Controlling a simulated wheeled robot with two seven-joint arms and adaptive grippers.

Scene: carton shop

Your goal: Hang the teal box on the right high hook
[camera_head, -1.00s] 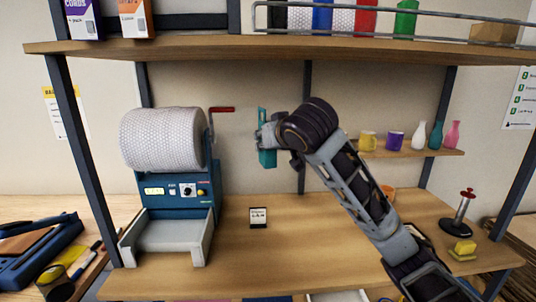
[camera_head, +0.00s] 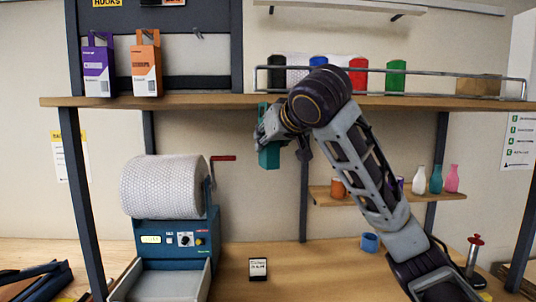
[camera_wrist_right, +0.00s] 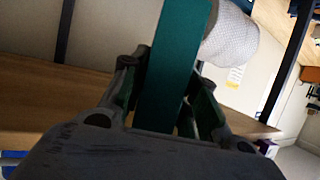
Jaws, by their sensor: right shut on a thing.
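The teal box (camera_head: 269,155) is held upright in my right gripper (camera_head: 273,132), its top at about the height of the upper shelf's front edge in the head view. The right wrist view shows the teal box (camera_wrist_right: 172,75) between the fingers (camera_wrist_right: 160,100). The panel's top is cut off, so I cannot tell whether other hooks are there. My left gripper is out of view.
A purple box (camera_head: 99,70) and an orange box (camera_head: 146,70) are at the upper shelf (camera_head: 200,102); I cannot tell if they hang or stand. A rail (camera_head: 440,75) guards several coloured rolls on the right. The bubble-wrap roll (camera_head: 165,185) and its machine are below left.

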